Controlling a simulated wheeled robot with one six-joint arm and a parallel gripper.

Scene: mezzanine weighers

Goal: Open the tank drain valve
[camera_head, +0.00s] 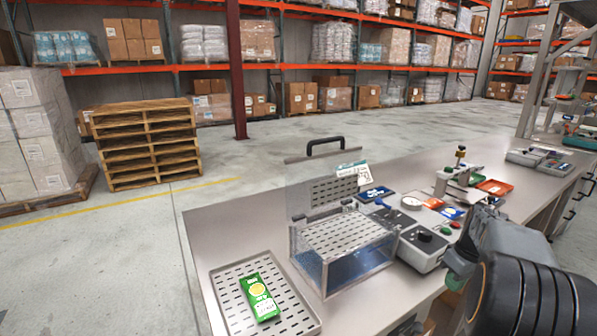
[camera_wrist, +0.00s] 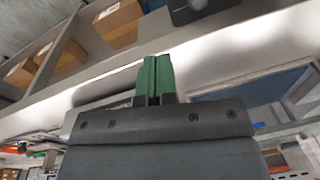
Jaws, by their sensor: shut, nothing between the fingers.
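A clear tank (camera_head: 343,276) with bluish water and a slotted tray across its top stands on the bench. Its hinged lid (camera_head: 333,190), with a black handle, is tilted up at the back. I cannot make out a drain valve on the tank with certainty in either view. My gripper (camera_wrist: 155,68) has green fingers, close together and empty in the wrist view.
A metal tray (camera_head: 226,294) with a green packet (camera_head: 261,296) lies left of the tank. A grey control box (camera_head: 423,248) stands right of it. Gauges and an orange tray (camera_head: 493,187) sit further right. The wrist view shows brown boxes (camera_wrist: 120,25).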

